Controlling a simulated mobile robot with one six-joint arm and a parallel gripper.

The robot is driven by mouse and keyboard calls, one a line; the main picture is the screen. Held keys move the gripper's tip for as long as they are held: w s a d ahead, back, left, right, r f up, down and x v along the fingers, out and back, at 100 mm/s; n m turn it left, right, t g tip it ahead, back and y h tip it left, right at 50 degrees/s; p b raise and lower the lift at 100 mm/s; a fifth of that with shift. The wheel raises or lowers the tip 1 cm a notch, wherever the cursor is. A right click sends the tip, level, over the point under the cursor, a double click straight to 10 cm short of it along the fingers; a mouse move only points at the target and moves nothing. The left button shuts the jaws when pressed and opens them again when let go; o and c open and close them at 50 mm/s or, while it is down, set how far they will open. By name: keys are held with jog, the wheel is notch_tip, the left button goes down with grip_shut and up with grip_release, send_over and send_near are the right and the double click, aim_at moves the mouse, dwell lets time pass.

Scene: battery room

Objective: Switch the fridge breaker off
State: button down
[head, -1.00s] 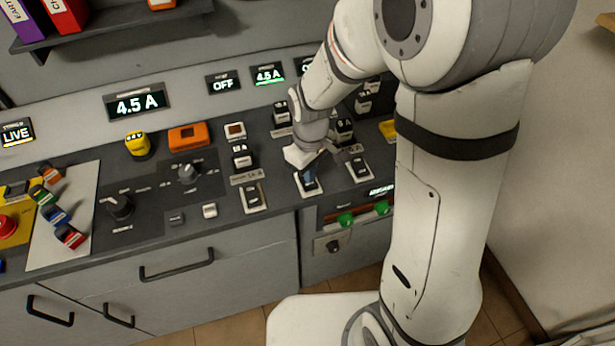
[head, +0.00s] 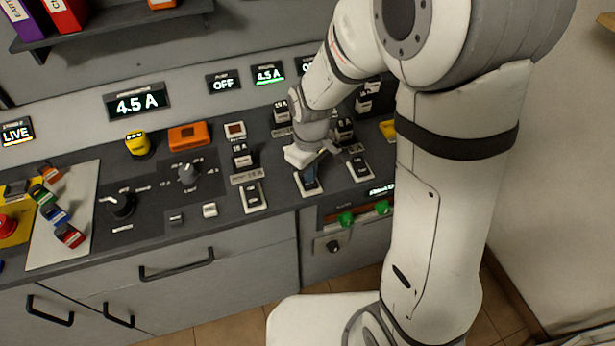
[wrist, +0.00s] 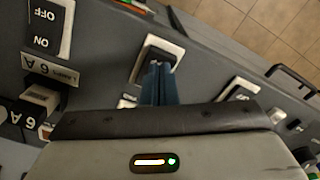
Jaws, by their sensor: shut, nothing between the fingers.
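My gripper (head: 310,172) is shut and empty, with its dark blue fingers pointing down at the middle rocker breaker (head: 309,187) of the front row. In the wrist view the fingertips (wrist: 159,68) overlap the near part of that breaker (wrist: 150,52); I cannot tell whether they touch it. The fingers hide much of its rocker and its label is hidden, so neither its setting nor its name can be read. The display (head: 269,75) above, underlined in green, reads 4.5 A; the one to its left (head: 223,83) reads OFF.
A breaker (head: 254,197) stands to the left and another (head: 360,169) to the right; the right one shows OFF and ON marks in the wrist view (wrist: 48,26). Plug-like blocks (head: 241,156) stand behind. Green knobs (head: 346,218) sit below the front edge. A large display (head: 138,103) reads 4.5 A.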

jog(key=shift+f+b, duration=0.6)
jog(key=shift+f, duration=0.2)
dwell(0.4)
jog(key=shift+r+p, duration=2.6)
jog(key=shift+r, duration=1)
jog(key=s+d+r+m+t, duration=0.3)
jog(key=s+d+r+m, duration=0.6)
jog(key=s+d+r, duration=0.3)
jog(key=shift+v, duration=1)
jog(key=shift+d, duration=0.1)
